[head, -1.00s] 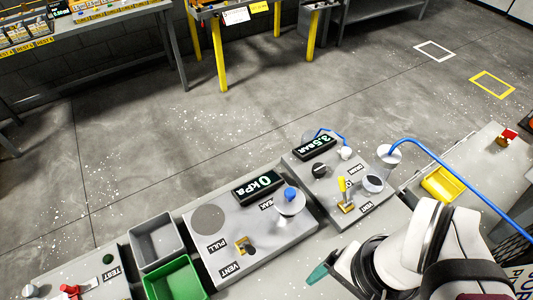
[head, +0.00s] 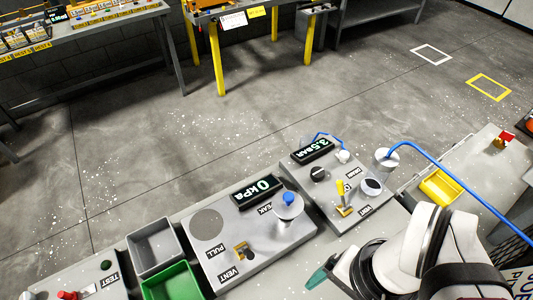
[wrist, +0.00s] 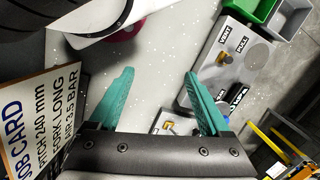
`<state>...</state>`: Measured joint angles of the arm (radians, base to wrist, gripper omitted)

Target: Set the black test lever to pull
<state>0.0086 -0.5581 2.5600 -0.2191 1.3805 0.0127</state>
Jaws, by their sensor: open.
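The black test lever (head: 249,257) stands on a brass mount on the grey panel (head: 290,241) with a "0 kPa" display. The PULL label (head: 215,251) and the VENT label (head: 229,273) are beside it. Its black end appears nearer the VENT side, but its exact setting is hard to tell. The lever (wrist: 223,58) also shows in the wrist view, beyond the right finger. My gripper (wrist: 158,77) is open and empty, its teal fingers wide apart. In the head view one teal finger (head: 316,279) shows right of the lever's panel, clear of the lever.
A second panel (head: 372,212) with a 3.5 BAR display and yellow-handled lever stands to the right. A grey bin (head: 136,254) and green bin (head: 158,289) stand left of the lever's panel. A job card (wrist: 40,115) is close on the left in the wrist view.

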